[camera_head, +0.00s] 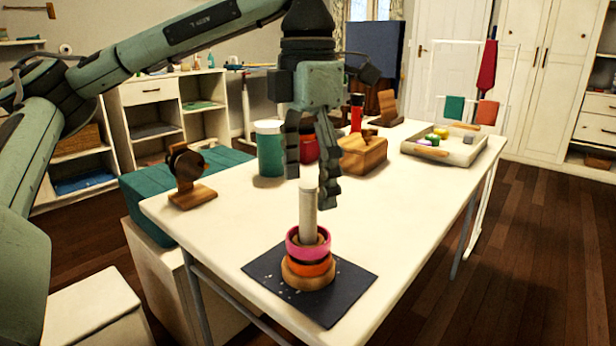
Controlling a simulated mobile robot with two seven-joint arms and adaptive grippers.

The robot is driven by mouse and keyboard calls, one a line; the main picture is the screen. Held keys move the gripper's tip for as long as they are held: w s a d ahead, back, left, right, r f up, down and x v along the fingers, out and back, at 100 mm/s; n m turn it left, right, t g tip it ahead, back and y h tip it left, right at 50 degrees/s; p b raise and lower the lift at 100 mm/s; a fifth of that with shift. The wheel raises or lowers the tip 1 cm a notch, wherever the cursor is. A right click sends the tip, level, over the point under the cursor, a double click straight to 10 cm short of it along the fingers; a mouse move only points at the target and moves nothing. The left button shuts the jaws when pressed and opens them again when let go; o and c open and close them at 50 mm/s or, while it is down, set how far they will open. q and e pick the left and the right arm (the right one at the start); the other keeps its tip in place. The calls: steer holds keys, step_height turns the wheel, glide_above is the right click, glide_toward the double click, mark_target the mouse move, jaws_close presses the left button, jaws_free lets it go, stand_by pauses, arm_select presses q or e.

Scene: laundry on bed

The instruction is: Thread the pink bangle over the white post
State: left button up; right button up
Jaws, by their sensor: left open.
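The white post (308,212) stands upright on a round wooden base on a dark mat (338,292). The pink bangle (294,247) is around the lower part of the post, slightly tilted. It rests on an orange ring (308,270), which sits above the wooden base (309,282). My left gripper (312,190) is above the post, pointing down, with its fingers apart and the post top between or just behind the fingertips. It holds nothing and is clear of the bangle. My right gripper is not in view.
Behind stand a teal jar (269,150), a wooden block (363,155) and a wooden tray (445,148) with several coloured pieces. A wooden stand (188,178) is at the table's left edge. The table's right side is clear.

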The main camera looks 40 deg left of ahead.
arm_select(q)
step_height(320, 180, up, 12)
stand_by(0.6)
stand_by(0.9)
